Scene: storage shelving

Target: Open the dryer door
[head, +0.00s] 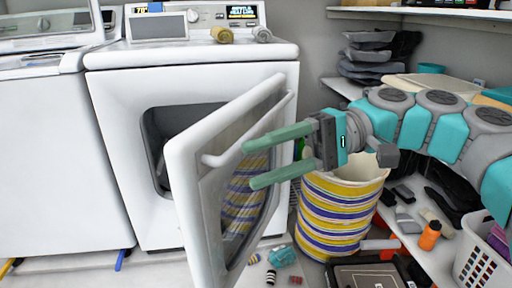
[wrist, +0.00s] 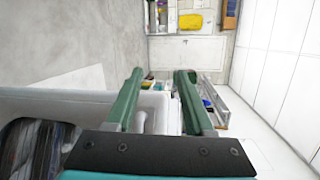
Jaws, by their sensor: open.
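The white dryer (head: 120,100) stands in the middle of the head view, with its front opening (head: 165,140) partly showing. Its door (head: 185,180) stands ajar, swung well out from the body toward me. In the wrist view the gripper (wrist: 160,75) is open, with a white door part between and below the fingers. I cannot tell whether the fingers touch the door.
A striped basket (head: 335,215) stands right of the door, under my arm. Small items (head: 280,256) lie on the floor by it. A white washer (head: 50,150) is at left. Shelves with bottles and a white laundry basket (head: 480,262) are at right.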

